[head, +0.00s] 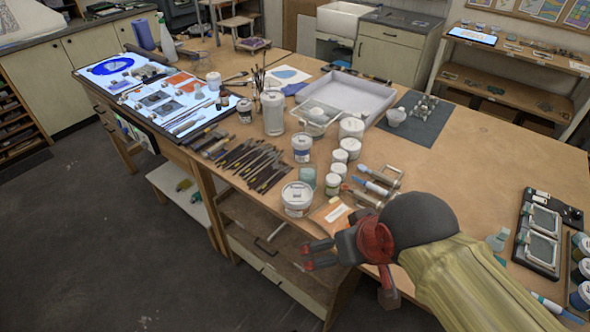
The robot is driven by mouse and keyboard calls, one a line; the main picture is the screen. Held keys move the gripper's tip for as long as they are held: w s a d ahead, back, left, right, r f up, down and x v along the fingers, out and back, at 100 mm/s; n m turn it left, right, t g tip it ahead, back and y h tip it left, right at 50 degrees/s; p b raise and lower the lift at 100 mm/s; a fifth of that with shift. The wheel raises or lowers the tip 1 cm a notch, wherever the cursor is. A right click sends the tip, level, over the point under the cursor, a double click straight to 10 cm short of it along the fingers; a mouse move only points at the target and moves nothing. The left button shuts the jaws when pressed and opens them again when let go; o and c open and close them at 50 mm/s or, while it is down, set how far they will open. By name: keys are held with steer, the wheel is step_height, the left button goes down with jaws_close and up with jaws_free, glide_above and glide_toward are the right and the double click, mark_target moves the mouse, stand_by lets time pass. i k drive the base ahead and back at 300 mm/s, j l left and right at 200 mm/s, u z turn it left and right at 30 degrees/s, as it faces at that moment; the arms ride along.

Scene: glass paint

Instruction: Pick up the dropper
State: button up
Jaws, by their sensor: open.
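My gripper (306,256) is at the lower middle of the head view, its red-tipped fingers apart with nothing between them. It is beside the table's front edge, near a large white jar (297,198) and an orange-and-white packet (331,212). I cannot single out the dropper with certainty. Several slim tools and tubes, one of them blue and white (371,187), lie just behind my arm, too small to identify. My arm hides part of the table's front edge.
The wooden table (480,150) has bare room at the right. Several dark slim tools (250,160) lie left of the white jars. A white tray (365,97) stands behind, a lit panel (118,92) at far left, and dark-framed pieces (540,237) at right.

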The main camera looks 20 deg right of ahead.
mark_target(380, 191)
steer(key=i+z, duration=0.15)
steer(key=z, duration=0.35)
steer(key=i+z, duration=0.15)
steer(key=z, duration=0.3)
steer(key=i+j+z, duration=0.15)
steer(key=z, duration=0.35)
